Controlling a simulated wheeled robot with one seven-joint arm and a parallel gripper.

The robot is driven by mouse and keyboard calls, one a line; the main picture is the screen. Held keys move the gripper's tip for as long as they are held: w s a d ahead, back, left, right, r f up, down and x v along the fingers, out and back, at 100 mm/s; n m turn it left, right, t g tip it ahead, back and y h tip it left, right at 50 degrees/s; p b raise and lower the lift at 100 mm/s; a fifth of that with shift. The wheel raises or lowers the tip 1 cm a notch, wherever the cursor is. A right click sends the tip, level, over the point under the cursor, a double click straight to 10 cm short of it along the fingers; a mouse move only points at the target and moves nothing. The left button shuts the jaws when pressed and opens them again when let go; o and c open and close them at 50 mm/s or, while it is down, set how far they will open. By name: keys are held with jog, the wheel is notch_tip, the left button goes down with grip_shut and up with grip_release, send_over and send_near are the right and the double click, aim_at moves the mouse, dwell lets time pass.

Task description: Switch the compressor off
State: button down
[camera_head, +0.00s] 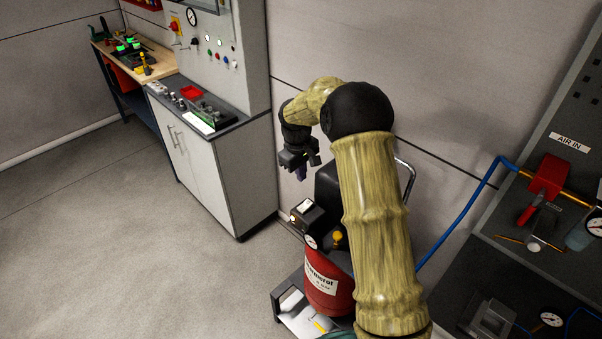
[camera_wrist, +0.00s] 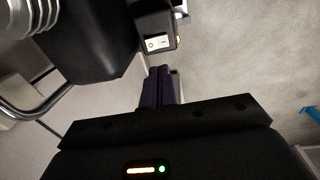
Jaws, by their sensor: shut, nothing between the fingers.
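The compressor has a red tank (camera_head: 330,285) with a white label and a black upper housing (camera_head: 328,190), partly hidden behind my arm. A dark switch box (camera_head: 306,214) sits on its left side. In the wrist view the box carries a white rocker switch (camera_wrist: 157,43) with a ring mark and a bar mark; I cannot tell which side is pressed. My gripper (camera_head: 301,174) is above the switch box and apart from it. Its purple fingers (camera_wrist: 160,88) are shut and empty, with the switch beyond their tips in the wrist view.
A gauge (camera_head: 311,241) and a brass knob (camera_head: 338,238) sit below the switch box. A grey cabinet (camera_head: 205,170) with a control panel stands to the left. A blue hose (camera_head: 458,222) runs to a dark panel at right. The floor at left is clear.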

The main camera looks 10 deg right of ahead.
jog(key=s+d+r+m, duration=0.1)
jog(key=s+m, duration=0.1)
jog(key=s, duration=0.7)
jog(key=s+d+r+m+t+b, duration=0.1)
jog(key=s+m, duration=0.1)
jog(key=s, duration=0.8)
jog(key=s+d+r+m+y, duration=0.1)
jog(key=s+m, duration=0.1)
jog(key=s, duration=0.8)
jog(key=shift+s+d+r+m+t+b, duration=0.15)
jog(key=shift+d+r+m+t+b, duration=0.1)
jog(key=shift+r+m+t+b, duration=0.15)
